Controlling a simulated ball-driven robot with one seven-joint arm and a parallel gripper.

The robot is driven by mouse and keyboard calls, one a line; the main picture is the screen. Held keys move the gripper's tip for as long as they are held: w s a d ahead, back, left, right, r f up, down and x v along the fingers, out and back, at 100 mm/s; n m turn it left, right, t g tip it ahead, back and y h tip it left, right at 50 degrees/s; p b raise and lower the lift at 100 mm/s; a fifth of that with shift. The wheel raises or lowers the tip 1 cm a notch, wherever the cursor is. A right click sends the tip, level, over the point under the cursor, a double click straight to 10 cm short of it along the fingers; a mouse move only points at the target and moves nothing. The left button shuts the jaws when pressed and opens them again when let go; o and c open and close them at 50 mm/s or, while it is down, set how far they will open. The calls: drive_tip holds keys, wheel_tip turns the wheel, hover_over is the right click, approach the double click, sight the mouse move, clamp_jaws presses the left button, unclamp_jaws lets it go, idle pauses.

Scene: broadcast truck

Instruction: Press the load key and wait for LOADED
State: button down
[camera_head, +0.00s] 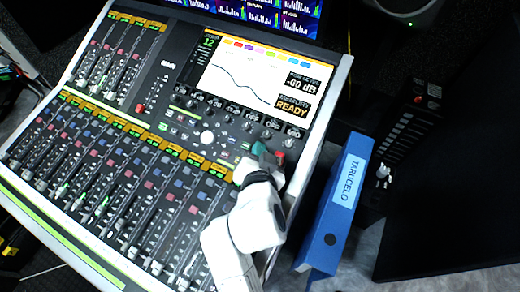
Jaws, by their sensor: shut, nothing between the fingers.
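The mixing console (150,130) fills the left and middle of the head view, tilted. Its screen (255,75) shows a curve, a "-00 dB" box and a box reading "READY" (291,107); LOADED does not show. My gripper (268,157) is shut and empty, over the console's right side below the row of knobs. A teal patch (259,148) and a small red patch (280,157) show at its tip; I cannot tell whether these are keys or parts of the gripper. No key label is readable there, and my gripper and arm hide part of the panel. Contact cannot be told.
A blue binder (337,205) labelled "TARUCELO" stands right of the console, close to my arm. Beyond it is a dark unit (410,125) with a red button on top. Several rows of faders (110,180) lie left of my arm. A meter display (262,12) is at the top.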

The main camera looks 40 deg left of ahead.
drive_tip(key=shift+w+f+b, duration=0.15)
drive_tip(key=shift+f+b, duration=0.2)
drive_tip(key=shift+f, duration=0.05)
idle(0.4)
drive_tip(key=shift+r, duration=0.1)
drive_tip(key=shift+s+d+r+p, duration=0.1)
drive_tip(key=shift+s+r+p, duration=0.25)
drive_tip(key=shift+r+p, duration=0.3)
drive_tip(key=r+p, duration=0.1)
drive_tip(key=s+r+p, duration=0.1)
drive_tip(key=r, duration=0.1)
drive_tip(key=r+p, duration=0.1)
drive_tip(key=shift+s+d+r, duration=0.2)
drive_tip(key=shift+s+r, duration=0.1)
drive_tip(key=shift+s, duration=0.1)
idle(0.3)
idle(0.8)
